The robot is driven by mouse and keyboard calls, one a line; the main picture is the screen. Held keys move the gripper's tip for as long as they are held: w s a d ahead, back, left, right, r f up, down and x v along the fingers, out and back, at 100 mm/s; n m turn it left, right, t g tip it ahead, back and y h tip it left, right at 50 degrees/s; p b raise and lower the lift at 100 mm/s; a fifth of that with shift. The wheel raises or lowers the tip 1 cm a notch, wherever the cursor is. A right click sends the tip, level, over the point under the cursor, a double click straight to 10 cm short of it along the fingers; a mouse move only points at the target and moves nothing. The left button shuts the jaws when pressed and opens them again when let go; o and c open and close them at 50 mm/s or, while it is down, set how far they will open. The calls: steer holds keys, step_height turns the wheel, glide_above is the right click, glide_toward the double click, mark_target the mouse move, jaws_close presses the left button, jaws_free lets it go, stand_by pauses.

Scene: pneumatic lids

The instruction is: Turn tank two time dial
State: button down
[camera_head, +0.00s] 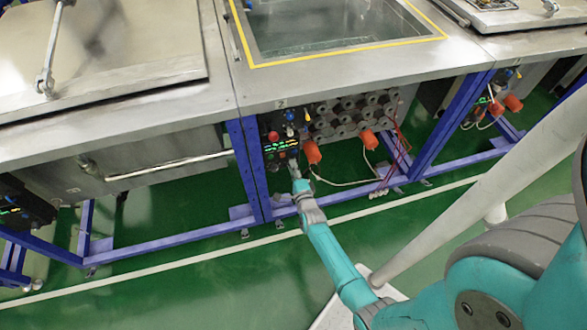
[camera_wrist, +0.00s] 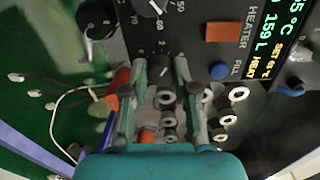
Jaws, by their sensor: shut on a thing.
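In the head view, the control panel of tank two (camera_head: 278,142) sits under the tank's front edge, with green readouts. My gripper (camera_head: 293,163) is at the lower part of that panel, and my arm hides some of it. In the wrist view, a small black dial (camera_wrist: 160,70) with a light pointer mark stands between my two fingertips (camera_wrist: 161,66). My gripper is shut on this dial from both sides. The fingers hide its edges, and I cannot read a name for it.
Another black dial (camera_wrist: 152,7) with a number scale is above in the wrist view, and a black knob (camera_wrist: 97,20) is at upper left. An orange HEATER switch (camera_wrist: 223,32) and a lit display (camera_wrist: 278,40) are to the right. Blue frame legs (camera_head: 245,165) flank the panel.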

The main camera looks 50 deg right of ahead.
steer(key=c, duration=0.9)
jaws_free()
steer(key=shift+d, duration=0.1)
steer(key=v, duration=1.2)
